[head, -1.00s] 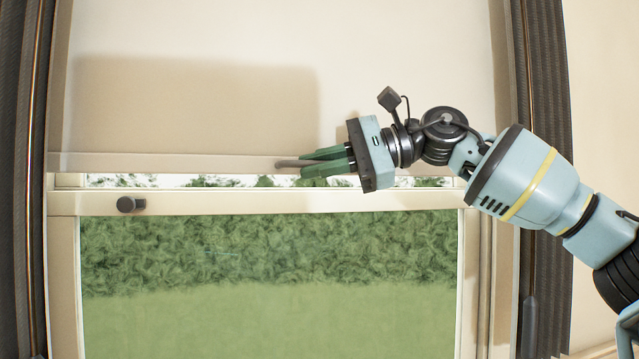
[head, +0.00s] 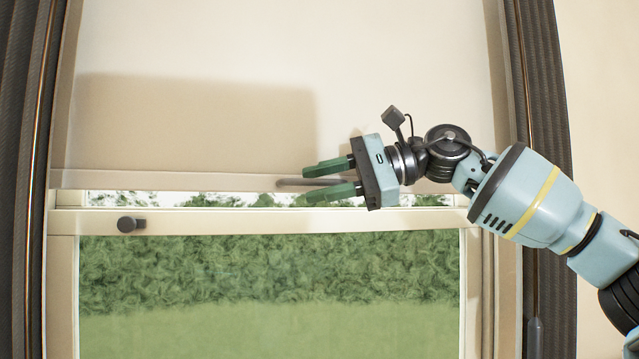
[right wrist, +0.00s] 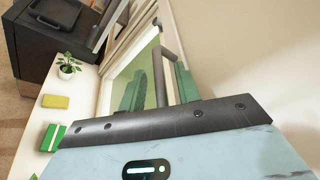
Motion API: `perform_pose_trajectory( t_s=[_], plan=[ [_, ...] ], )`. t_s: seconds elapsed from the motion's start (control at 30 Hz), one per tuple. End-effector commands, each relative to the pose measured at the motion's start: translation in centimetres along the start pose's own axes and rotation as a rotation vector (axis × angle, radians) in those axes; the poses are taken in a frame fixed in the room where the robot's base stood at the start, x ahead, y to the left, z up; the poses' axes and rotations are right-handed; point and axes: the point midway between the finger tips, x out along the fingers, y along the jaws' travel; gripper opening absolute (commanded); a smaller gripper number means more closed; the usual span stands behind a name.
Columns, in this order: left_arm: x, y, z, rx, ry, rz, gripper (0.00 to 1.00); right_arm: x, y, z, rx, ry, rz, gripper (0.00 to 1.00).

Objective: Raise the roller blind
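The cream roller blind (head: 400,60) covers the upper part of the window. Its bottom bar (head: 150,181) hangs just above the window's horizontal frame, leaving a narrow strip of glass. A grey-brown handle (head: 290,183) sits on the bottom bar. My right gripper (head: 316,183) is at the handle with its green fingers spread, one above and one below it. The handle passes between them with visible gaps. In the right wrist view the grey handle (right wrist: 170,42) also shows between the parted fingers. My left gripper is not in view.
A dark knob (head: 130,225) projects from the window frame (head: 300,222) at the left. Dark curtains (head: 22,180) hang on both sides.

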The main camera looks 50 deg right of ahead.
Motion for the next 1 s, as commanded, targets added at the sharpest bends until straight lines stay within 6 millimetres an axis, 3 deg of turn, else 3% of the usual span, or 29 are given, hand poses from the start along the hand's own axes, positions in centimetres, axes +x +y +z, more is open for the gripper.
perform_pose_trajectory(
  t_s=[0.47,1.0],
  plan=[
    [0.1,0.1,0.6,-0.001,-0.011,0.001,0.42,-6.6,-0.1,0.0,0.002,-0.001,-0.004,0.33],
    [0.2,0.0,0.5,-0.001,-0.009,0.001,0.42,-7.2,0.0,0.0,0.001,0.0,-0.001,0.33]
  ],
)
